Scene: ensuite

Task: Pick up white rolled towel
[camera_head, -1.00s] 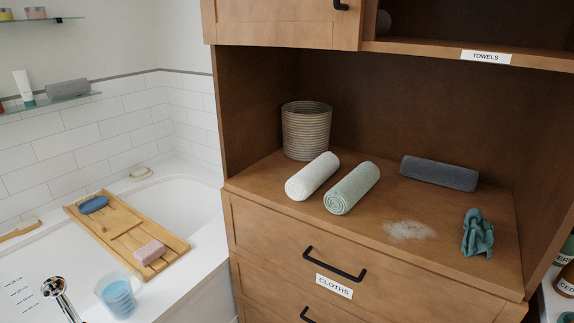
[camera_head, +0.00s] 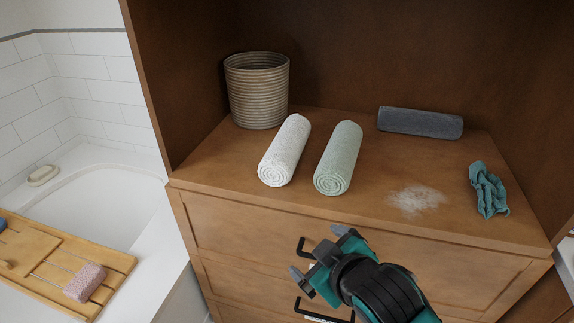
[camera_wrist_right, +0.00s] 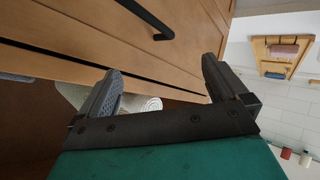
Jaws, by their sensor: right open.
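The white rolled towel (camera_head: 285,151) lies on the wooden cabinet shelf (camera_head: 400,160) in the head view, its spiral end facing the front edge. A pale green rolled towel (camera_head: 339,157) lies beside it on the right, with a narrow gap between them. My right gripper (camera_head: 318,251) is open and empty, in front of the drawers and below the shelf edge, apart from both towels. In the right wrist view, a white roll end (camera_wrist_right: 153,103) shows partly behind the open right gripper (camera_wrist_right: 162,70). My left gripper is out of view.
A ribbed basket (camera_head: 257,92) stands behind the white towel. A dark grey roll (camera_head: 420,122), white powder (camera_head: 417,199) and a crumpled teal cloth (camera_head: 488,190) are on the right of the shelf. Black drawer handles (camera_head: 306,247) stick out near my gripper. A bathtub is at left.

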